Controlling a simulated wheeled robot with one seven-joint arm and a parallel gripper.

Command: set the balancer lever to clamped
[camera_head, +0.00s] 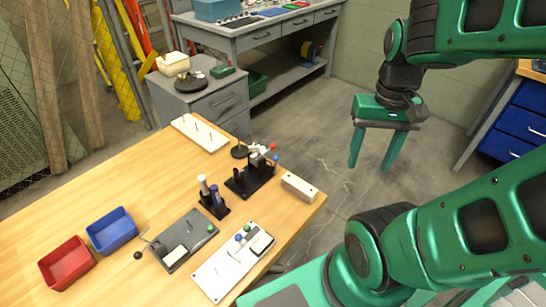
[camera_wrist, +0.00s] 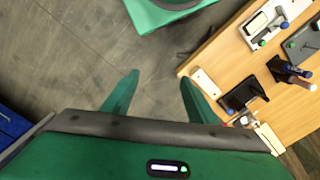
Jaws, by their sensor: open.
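My gripper (camera_head: 371,166) is open and empty, with its fingers pointing down over bare floor to the right of the wooden table. In the wrist view its two fingers (camera_wrist: 159,78) stand apart with nothing between them. No label shows which is the balancer.
On the wooden table (camera_head: 120,190) are a red bin (camera_head: 67,263), a blue bin (camera_head: 111,231), a white plate with coloured knobs (camera_head: 228,272), a holder with upright cylinders (camera_head: 212,205) and a white block (camera_head: 299,187). A grey cabinet (camera_head: 205,100) stands behind. Floor under my gripper is clear.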

